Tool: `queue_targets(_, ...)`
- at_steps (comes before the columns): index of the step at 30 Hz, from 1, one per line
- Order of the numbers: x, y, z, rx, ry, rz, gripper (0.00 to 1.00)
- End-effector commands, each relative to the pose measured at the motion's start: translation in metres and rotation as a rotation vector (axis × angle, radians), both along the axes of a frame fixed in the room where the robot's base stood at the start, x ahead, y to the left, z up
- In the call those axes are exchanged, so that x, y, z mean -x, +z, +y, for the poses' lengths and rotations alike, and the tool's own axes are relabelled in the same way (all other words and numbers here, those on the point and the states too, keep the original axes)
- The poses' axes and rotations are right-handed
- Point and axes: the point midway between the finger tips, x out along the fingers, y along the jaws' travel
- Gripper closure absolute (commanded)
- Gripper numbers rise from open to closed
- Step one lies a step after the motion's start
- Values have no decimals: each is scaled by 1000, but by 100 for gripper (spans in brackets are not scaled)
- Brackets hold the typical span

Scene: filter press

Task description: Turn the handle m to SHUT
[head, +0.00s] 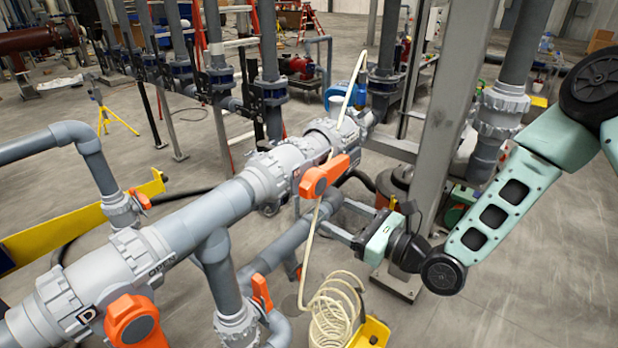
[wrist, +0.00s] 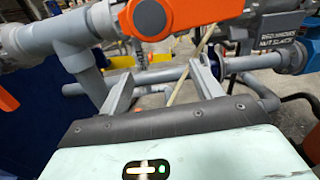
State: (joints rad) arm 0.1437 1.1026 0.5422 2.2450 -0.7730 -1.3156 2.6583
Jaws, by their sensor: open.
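An orange handle (head: 325,176) sits on the grey pipe valve in the middle of the head view. It is probably also the orange handle (wrist: 150,18) with a grey hub at the top of the wrist view. A second large orange handle (head: 135,322) is at the lower left, beside a label reading D. A smaller orange handle (head: 262,290) is on a lower branch. I cannot read an m on any of them. My gripper (head: 328,212) is open and empty, just below and right of the middle handle. Its fingers (wrist: 160,72) point forward, apart from the handle.
A cream hose (head: 335,315) coils below and rises past the middle handle. A steel post (head: 450,110) stands beside my arm. Grey pipes run below the valve line. A yellow rail (head: 60,235) is at the left. Open floor shows at the lower right.

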Motion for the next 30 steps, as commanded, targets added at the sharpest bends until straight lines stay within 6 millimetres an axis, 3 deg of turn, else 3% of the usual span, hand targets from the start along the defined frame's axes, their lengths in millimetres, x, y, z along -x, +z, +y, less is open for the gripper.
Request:
queue_targets(11,-30,6,-18,381,3,-581,36)
queue_targets(18,-39,32,-24,626,1,-947,36)
queue_targets(27,-46,55,-29,844,-1,-1278,36)
queue_targets(30,-56,57,-17,843,-1,-1270,36)
